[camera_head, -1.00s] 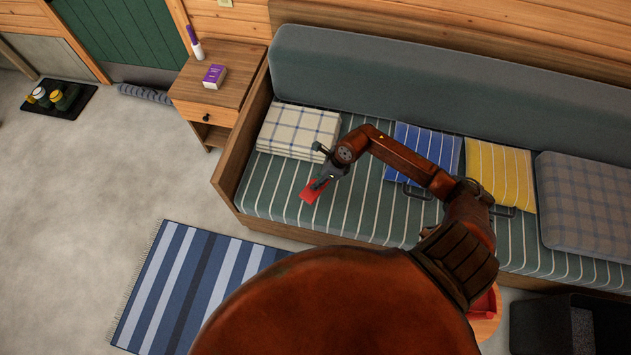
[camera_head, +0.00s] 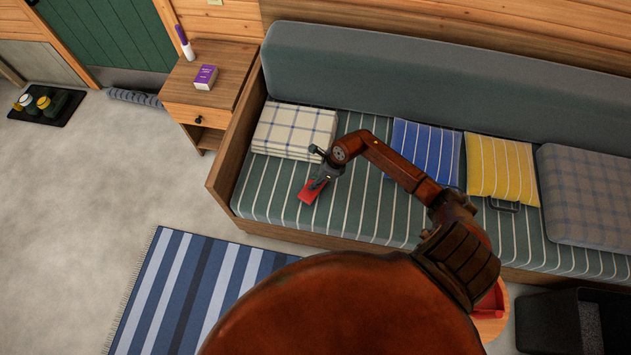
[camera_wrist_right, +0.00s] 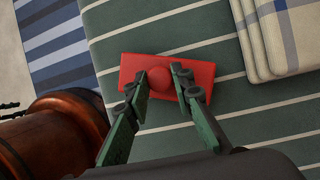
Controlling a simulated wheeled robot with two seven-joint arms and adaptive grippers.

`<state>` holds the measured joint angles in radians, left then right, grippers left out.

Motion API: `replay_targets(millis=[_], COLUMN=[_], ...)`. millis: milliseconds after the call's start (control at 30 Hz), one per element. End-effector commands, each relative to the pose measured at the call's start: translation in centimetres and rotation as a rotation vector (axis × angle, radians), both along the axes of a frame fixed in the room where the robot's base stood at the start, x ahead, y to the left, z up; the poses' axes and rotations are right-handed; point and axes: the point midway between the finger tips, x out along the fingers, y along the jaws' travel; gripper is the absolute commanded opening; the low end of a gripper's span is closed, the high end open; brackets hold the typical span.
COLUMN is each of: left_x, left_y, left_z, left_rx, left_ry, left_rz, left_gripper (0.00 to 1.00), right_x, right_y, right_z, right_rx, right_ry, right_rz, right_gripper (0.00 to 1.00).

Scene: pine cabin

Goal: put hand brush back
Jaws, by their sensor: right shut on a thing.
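The hand brush appears to be the red flat block with a round red knob (camera_wrist_right: 135,70), which also shows in the head view (camera_head: 309,192). My right gripper (camera_head: 320,183) is over the left part of the striped green seat. In the right wrist view its two green fingers (camera_wrist_right: 166,82) are shut on the round knob, one on each side. The block lies flat, parallel to the seat; I cannot tell whether it touches the cushion. My left gripper is not in view.
A folded checked blanket (camera_head: 294,130) lies just behind the gripper, with blue (camera_head: 425,150) and yellow (camera_head: 500,165) pillows to the right. A red object (camera_head: 490,300) sits on a round wooden top (camera_head: 490,326). A side table (camera_head: 215,85) stands left of the sofa; floor left of the rug (camera_head: 185,290) is clear.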

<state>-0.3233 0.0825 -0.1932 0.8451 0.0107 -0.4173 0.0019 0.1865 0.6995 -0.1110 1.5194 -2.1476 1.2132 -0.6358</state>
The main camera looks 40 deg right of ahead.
Motion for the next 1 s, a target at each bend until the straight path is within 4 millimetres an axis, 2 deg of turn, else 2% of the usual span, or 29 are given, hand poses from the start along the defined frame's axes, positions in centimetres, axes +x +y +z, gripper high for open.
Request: replay_targets(millis=[167,200,433,833,1000], left_x=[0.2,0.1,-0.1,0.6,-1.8], left_y=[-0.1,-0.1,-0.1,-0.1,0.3], left_z=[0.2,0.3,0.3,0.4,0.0], left_rx=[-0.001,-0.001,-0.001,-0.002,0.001], left_ry=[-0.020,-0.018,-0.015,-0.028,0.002], left_rz=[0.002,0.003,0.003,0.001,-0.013], left_gripper=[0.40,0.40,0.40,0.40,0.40], right_x=[0.0,0.0,0.0,0.0,-0.6], right_y=[0.0,0.0,0.0,0.1,-0.9], right_z=[-0.4,-0.4,-0.3,0.2,2.7], right_rx=[-0.001,-0.001,0.000,0.001,-0.003], right_ry=[0.001,0.001,0.000,-0.002,-0.003], right_rz=[0.000,0.000,0.000,0.000,0.000], right_gripper=[0.00,0.23,0.39,0.39,0.39])
